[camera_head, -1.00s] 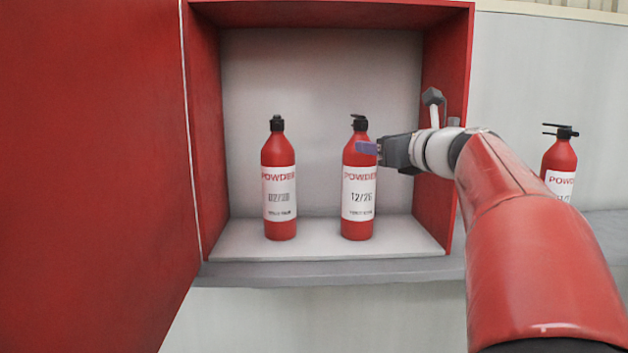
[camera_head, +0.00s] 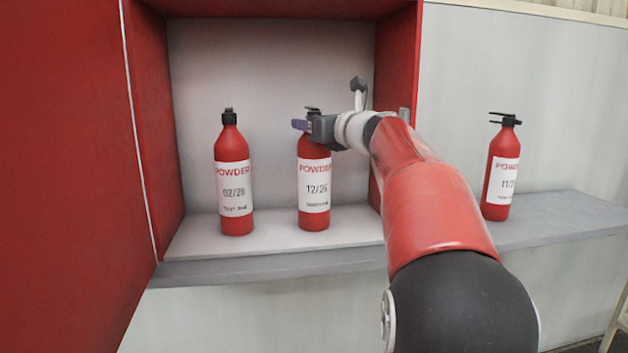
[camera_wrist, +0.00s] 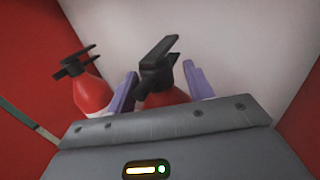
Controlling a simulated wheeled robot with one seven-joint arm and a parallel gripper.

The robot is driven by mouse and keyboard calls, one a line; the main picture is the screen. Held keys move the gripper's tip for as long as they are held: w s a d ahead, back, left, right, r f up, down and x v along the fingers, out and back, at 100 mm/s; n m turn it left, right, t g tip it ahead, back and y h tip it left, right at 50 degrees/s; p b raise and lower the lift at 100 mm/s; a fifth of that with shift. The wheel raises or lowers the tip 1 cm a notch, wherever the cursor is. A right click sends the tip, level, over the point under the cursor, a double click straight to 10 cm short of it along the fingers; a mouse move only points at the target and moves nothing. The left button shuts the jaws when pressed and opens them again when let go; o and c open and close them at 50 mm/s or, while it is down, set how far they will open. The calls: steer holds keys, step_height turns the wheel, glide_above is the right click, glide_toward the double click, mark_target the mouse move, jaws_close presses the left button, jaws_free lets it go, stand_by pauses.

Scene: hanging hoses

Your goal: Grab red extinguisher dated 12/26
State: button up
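The red extinguisher labelled 12/26 (camera_head: 314,188) stands upright on the floor of the open red cabinet, right of centre. My gripper (camera_head: 303,124) is at its top, level with the neck, in the head view. In the wrist view, my gripper's two purple fingers (camera_wrist: 160,85) stand apart, one on each side of the extinguisher's black valve and handle (camera_wrist: 158,70). A gap shows between the right finger and the valve; contact on the left side is unclear. The extinguisher's lower body is hidden in the wrist view.
A second extinguisher labelled 02/28 (camera_head: 234,180) stands to the left in the cabinet (camera_head: 270,60). A third extinguisher (camera_head: 501,170) stands outside on the grey ledge (camera_head: 560,215) at right. The open red door (camera_head: 60,180) fills the left side.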

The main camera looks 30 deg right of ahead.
jaws_close()
stand_by(1.2)
steer(key=shift+r, duration=0.15)
